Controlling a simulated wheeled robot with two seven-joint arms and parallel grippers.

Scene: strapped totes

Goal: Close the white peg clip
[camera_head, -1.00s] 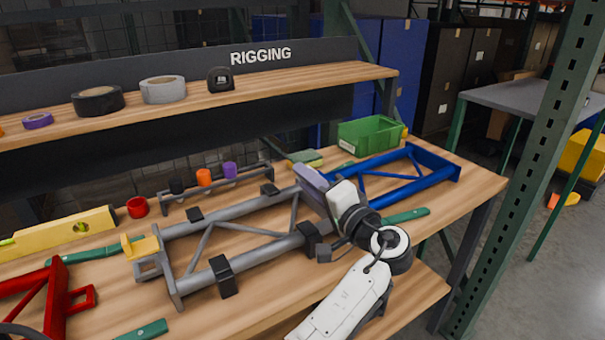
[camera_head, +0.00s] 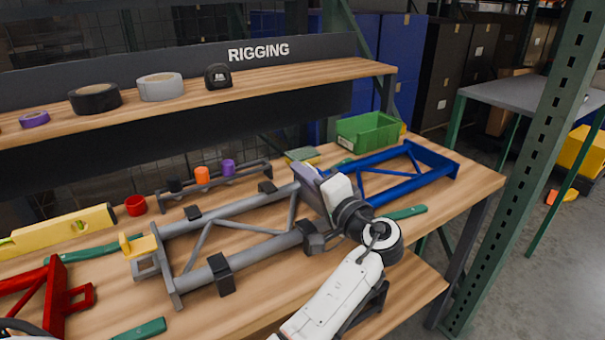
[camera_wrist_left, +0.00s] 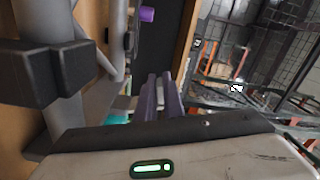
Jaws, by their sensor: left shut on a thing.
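My left gripper (camera_head: 306,178) is at the far right end of the grey tube frame (camera_head: 225,266), low over it. In the left wrist view its two grey-purple fingers (camera_wrist_left: 162,96) lie close together. A thin pale strip shows between them, and I cannot make out what it is. No white peg clip can be clearly told apart; the gripper and wrist hide that end of the frame. Black blocks (camera_head: 221,276) sit on the frame's tubes, and one (camera_wrist_left: 48,72) shows large at left in the wrist view. My right gripper is not in view.
A blue frame (camera_head: 430,168) and green bin (camera_head: 368,132) stand beyond the gripper. A rack with coloured pegs (camera_head: 225,178) is behind the grey frame. A yellow level (camera_head: 60,230) and red frame (camera_head: 52,300) lie at left. A shelf (camera_head: 300,82) overhangs the back.

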